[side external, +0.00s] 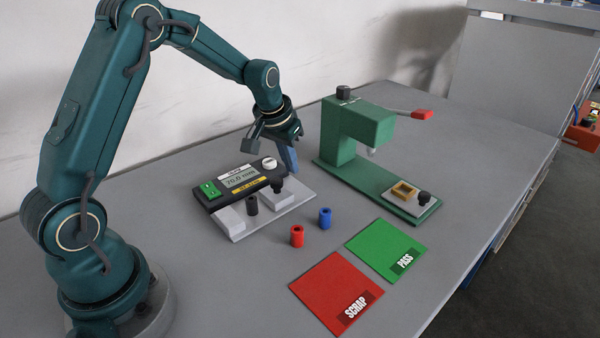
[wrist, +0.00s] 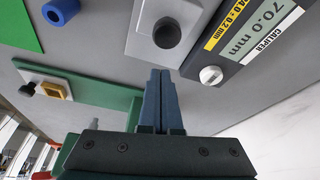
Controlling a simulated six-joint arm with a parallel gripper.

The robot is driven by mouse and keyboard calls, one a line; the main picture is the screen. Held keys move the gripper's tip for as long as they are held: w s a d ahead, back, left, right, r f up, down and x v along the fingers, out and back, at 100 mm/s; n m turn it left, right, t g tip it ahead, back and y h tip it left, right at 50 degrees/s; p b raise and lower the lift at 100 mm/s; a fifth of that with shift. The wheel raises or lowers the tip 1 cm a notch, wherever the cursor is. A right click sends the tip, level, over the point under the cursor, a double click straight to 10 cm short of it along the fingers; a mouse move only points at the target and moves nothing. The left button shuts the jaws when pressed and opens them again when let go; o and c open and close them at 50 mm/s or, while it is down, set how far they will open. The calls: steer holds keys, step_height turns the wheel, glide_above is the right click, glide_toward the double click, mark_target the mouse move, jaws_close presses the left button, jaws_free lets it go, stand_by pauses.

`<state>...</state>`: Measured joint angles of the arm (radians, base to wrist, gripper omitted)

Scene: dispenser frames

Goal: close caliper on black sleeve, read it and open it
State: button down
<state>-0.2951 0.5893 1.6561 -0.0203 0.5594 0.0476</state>
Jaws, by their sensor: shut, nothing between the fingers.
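The caliper (side external: 240,187) lies on the table, and its display reads 70.0 mm. A yellow label on it, partly cut off in the wrist view (wrist: 222,32), ends in what looks like ±0.2 mm. The black sleeve (side external: 252,205) stands on the caliper plate between the fixed block at left and the sliding jaw (side external: 281,199), apart from the sliding jaw. The jaw carries a black knob (side external: 277,184), also in the wrist view (wrist: 167,32). My gripper (side external: 292,165) is shut and empty, pointing down behind the caliper near its white dial (side external: 269,163); its fingers show in the wrist view (wrist: 158,82).
A red sleeve (side external: 297,236) and a blue sleeve (side external: 325,218) stand in front of the caliper. A green press (side external: 358,128) with a red-tipped lever stands behind right. Red SCRAP (side external: 325,285) and green PASS (side external: 380,243) mats lie at front right.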

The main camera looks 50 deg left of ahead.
mark_target(267, 195)
steer(key=shift+s+d, duration=0.15)
steer(key=shift+s, duration=0.5)
steer(key=shift+s+d, duration=0.15)
steer(key=shift+s, duration=0.45)
steer(key=shift+s, duration=0.1)
steer(key=shift+s, duration=2.25)
steer(key=shift+w, duration=0.15)
